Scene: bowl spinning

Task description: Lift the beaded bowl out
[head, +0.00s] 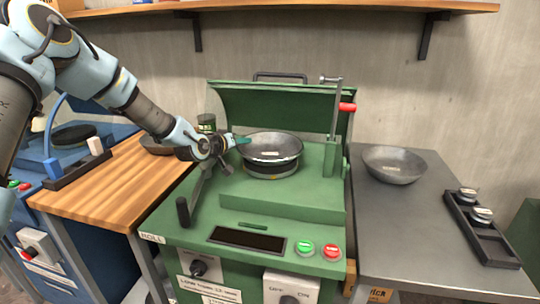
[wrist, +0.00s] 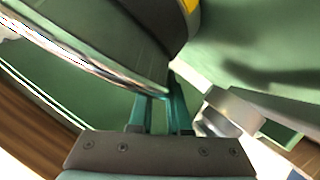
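A grey metal bowl (head: 270,146) with a shiny rim sits level on a round support on the green machine (head: 297,190). I cannot make out beads on it. My gripper (head: 242,140) reaches in from the left, with its teal fingers at the bowl's left rim. In the wrist view, the bowl's rim (wrist: 92,66) runs down to my gripper's fingertips (wrist: 158,96). A narrow gap shows between the fingers lower down. The rim hides part of one tip, so I cannot tell whether they pinch the rim.
A second grey bowl (head: 394,165) stands on the metal table (head: 400,225) at the right, near a black tray (head: 482,232) with small parts. A crank lever (head: 336,108) with a red grip stands right of the machine's bowl. A wooden bench (head: 100,190) lies left.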

